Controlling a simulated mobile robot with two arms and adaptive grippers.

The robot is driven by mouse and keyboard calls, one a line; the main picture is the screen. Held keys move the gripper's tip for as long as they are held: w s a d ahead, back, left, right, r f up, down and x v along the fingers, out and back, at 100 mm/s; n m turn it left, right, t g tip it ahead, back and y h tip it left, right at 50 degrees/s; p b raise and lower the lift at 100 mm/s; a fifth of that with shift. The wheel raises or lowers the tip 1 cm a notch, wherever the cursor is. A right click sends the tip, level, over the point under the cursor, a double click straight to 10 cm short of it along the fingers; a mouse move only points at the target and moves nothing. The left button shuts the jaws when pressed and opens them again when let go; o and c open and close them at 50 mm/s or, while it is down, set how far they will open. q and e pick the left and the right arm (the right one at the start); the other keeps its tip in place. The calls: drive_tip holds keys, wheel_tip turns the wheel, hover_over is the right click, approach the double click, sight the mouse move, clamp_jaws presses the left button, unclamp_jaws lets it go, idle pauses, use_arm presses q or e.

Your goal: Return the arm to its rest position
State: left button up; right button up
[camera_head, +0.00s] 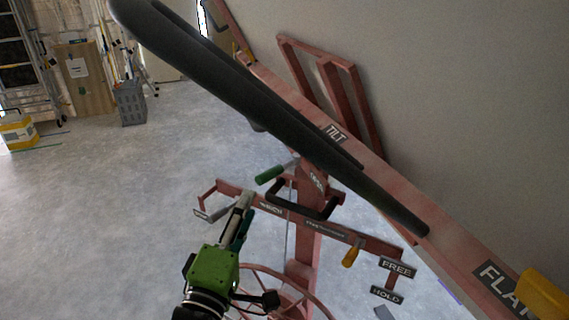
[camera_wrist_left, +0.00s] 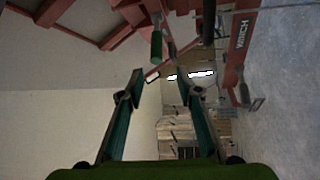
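My left gripper (camera_head: 243,203) reaches up from the bottom of the head view, its green body below the red lift's crossbar. In the left wrist view its two fingers (camera_wrist_left: 160,82) stand apart with nothing between the tips. A green-gripped handle (camera_head: 270,174) on the lift is up and to the right of the fingertips in the head view. In the left wrist view the green handle (camera_wrist_left: 156,45) shows beyond the fingertips, apart from them. My right gripper is not in view.
The red lift carries a TILT beam (camera_head: 400,210), a WINCH crossbar (camera_head: 335,231), a yellow-handled lever (camera_head: 351,256) and a spoked wheel (camera_head: 258,277). A long dark bar (camera_head: 250,90) crosses above. A grey crate (camera_head: 130,103) stands at the back left. Open floor lies to the left.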

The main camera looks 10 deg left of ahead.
use_arm(q)
drive_tip(key=s+f+m+g+h, duration=0.1)
drive_tip(key=s+f+m+g, duration=0.3)
drive_tip(key=f, duration=0.6)
drive_tip(key=s+f+m+g, duration=0.2)
drive_tip(key=f+m+g, duration=0.25)
drive_tip(key=f, duration=0.45)
drive_tip(key=s+a+f+m+g, duration=0.2)
drive_tip(key=s+f+m+g, duration=0.7)
drive_tip(key=s+f, duration=0.6)
drive_tip(key=s+f+m+b, duration=0.1)
drive_tip(key=s+f, duration=0.1)
drive_tip(key=f, duration=1.1)
drive_tip(key=s+f+b, duration=0.1)
drive_tip(key=s+f, duration=0.1)
drive_tip(key=f, duration=1.2)
drive_tip(key=s+a+f+g+y+b, duration=0.1)
drive_tip(key=s+a+f+b, duration=0.1)
drive_tip(key=s+f, duration=1.4)
drive_tip(key=shift+a+f, duration=0.45)
drive_tip(key=shift+f, duration=0.05)
